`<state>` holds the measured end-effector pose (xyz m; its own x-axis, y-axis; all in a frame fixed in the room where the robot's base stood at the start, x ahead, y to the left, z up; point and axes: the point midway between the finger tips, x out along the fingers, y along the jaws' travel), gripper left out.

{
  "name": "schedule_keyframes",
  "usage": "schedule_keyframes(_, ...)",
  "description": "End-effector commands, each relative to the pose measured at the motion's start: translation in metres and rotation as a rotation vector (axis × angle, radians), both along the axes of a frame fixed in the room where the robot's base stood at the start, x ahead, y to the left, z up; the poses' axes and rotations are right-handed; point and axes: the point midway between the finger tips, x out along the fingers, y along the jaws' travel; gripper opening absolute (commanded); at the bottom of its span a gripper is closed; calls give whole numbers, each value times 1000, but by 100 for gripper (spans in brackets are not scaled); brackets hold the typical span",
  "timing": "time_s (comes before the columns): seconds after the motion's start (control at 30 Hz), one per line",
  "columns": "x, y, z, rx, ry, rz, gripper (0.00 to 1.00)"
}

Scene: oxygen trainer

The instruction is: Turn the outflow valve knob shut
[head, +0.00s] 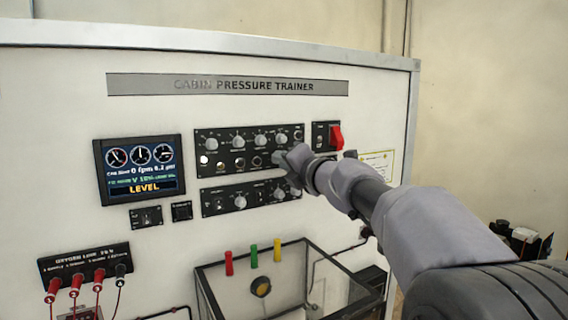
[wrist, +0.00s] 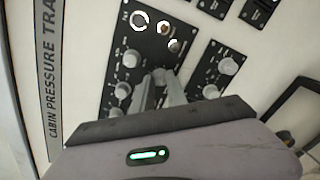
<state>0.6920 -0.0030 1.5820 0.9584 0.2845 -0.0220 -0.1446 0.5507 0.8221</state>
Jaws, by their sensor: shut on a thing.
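My gripper (head: 283,160) reaches in from the right and its fingertips are at the lower right part of the upper black control panel (head: 228,150). In the wrist view its two grey fingers (wrist: 162,78) are close together over the same panel (wrist: 125,45). They are shut on a knob there, taken to be the outflow valve knob. The fingers hide the knob almost wholly, so its pointer direction cannot be seen. The panel's small labels are too small to read.
Several other knobs line the panel, including one near the centre (head: 239,142). A lower black panel (head: 218,208) sits just beneath. A red switch (head: 336,138) is close to the right. A display (head: 139,168) at left reads LEVEL. A clear box (head: 205,283) stands below.

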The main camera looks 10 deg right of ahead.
Motion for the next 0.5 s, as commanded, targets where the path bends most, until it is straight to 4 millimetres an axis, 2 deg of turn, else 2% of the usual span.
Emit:
schedule_keyframes(0.27,0,0,2,0,-4,0,0)
schedule_keyframes(0.3,0,0,2,0,-4,0,20)
schedule_keyframes(0.4,0,0,2,0,-3,0,40)
schedule_keyframes(0.5,0,0,1,1,-2,0,40)
